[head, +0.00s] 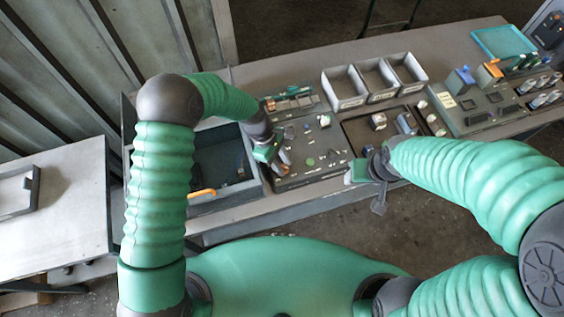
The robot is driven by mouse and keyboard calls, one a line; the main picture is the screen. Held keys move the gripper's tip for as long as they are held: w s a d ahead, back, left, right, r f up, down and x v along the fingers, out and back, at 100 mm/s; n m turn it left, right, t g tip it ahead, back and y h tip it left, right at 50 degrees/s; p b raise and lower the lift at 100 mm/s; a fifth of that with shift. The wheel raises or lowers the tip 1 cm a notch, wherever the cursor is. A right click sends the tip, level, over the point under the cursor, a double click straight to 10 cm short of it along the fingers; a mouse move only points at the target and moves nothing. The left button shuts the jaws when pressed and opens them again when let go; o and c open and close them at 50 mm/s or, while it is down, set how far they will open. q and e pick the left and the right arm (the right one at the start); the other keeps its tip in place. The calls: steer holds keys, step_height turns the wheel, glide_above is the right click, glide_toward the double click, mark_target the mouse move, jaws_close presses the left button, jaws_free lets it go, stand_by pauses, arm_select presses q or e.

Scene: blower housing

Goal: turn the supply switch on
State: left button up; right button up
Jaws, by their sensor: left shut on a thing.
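My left gripper (277,160) reaches down to the left part of a dark panel (318,172) on the bench. It is shut on a small part there, which the fingers mostly hide. The panel carries several small knobs and fittings. I cannot tell which of them is the supply switch, and its position cannot be read. My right gripper (367,182) is in front of the bench's near edge, to the right of the panel and apart from the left gripper. I cannot tell whether its fingers are open.
An open grey drawer or bin (222,196) with an orange-handled tool (202,193) lies left of the panel. A dark tray (354,132) with small parts is right of it. White bins (344,103) stand behind. Another panel (452,118) with switches is farther right.

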arm_select(q)
steer(key=shift+w, duration=0.1)
jaws_close()
steer(key=shift+d+m, duration=0.1)
steer(key=shift+m, duration=0.2)
steer(key=m+g+b, duration=0.1)
steer(key=m, duration=0.1)
steer(key=shift+w+m+y, duration=0.15)
steer(key=shift+m+y, duration=0.15)
steer(key=shift+y, duration=0.1)
steer(key=m+b, duration=0.1)
steer(key=m, duration=0.1)
steer(key=m+g+y+b, duration=0.1)
steer(key=m, duration=0.2)
steer(key=shift+w+d+m+y+b, duration=0.1)
steer(key=shift+d+m+y+b, duration=0.1)
steer(key=shift+m+y+b, duration=0.15)
steer(key=m+y, duration=0.1)
steer(key=m, duration=0.1)
steer(key=m+b, duration=0.1)
steer(key=m, duration=0.1)
steer(key=shift+d+r+y, duration=0.1)
steer(key=shift+y, duration=0.25)
steer(key=shift+d+m+y+b, duration=0.1)
steer(key=shift+m+y+b, duration=0.6)
steer(key=shift+m, duration=1.75)
steer(key=o, duration=0.9)
jaws_free()
steer(key=shift+y, duration=0.3)
